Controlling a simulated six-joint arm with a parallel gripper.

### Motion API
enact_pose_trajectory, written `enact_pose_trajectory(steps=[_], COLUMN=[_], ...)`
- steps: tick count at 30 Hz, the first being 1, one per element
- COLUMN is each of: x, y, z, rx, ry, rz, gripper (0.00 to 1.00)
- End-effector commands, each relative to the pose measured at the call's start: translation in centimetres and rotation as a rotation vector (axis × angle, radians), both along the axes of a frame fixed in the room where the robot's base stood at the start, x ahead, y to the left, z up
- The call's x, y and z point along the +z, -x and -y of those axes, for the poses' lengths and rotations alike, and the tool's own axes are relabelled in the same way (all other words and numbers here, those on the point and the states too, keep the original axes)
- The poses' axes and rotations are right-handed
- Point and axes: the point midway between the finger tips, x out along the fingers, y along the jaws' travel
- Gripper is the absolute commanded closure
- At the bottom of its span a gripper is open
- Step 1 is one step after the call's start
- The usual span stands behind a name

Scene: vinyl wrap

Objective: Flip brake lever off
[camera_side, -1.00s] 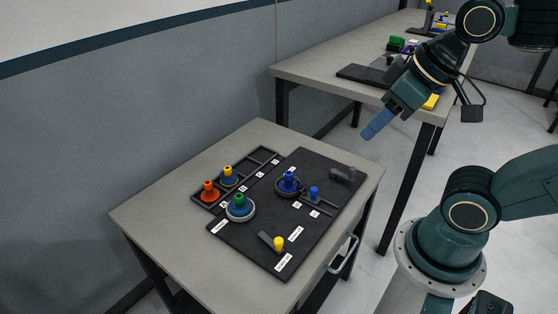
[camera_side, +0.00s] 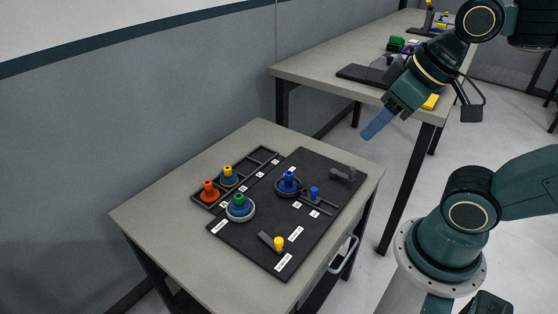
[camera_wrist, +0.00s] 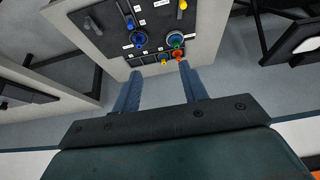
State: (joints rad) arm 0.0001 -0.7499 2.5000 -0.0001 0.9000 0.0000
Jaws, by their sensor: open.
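The brake lever is most likely the dark bar with a yellow knob (camera_side: 278,243) near the front corner of the black board (camera_side: 262,235); the labels are too small to read. The yellow knob also shows at the top edge of the wrist view (camera_wrist: 182,5). My gripper (camera_side: 370,132) is high above and behind the small table, well away from the lever, and points down and left. In the wrist view my gripper (camera_wrist: 160,84) shows two blue fingers wide apart with nothing between them.
The board also holds a blue knob (camera_side: 289,178), a small blue slider (camera_side: 314,192) and a green-knobbed spool (camera_side: 239,204). Orange (camera_side: 208,190) and yellow (camera_side: 227,173) knobbed pieces sit in a rack. A grey table (camera_side: 160,215) carries all this. Another table (camera_side: 330,60) stands behind.

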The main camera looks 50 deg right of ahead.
Motion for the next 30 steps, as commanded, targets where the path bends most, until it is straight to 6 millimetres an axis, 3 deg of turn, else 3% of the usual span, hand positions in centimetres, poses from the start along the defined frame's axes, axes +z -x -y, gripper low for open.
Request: enact_pose_trajectory(steps=[1, 6, 7, 17, 30], x=[0.0, 0.0, 0.0, 0.0, -1.2], y=[0.0, -0.2, -0.3, -2.4, -7.5], z=[0.0, -0.1, -0.1, -0.7, -2.6], rx=[0.000, 0.006, 0.008, 0.078, 0.239], ry=[0.000, 0.002, 0.003, 0.028, 0.087], rz=[0.000, -0.004, -0.006, -0.066, -0.191], gripper=[0.65, 0.98, 1.00, 1.00, 1.00])
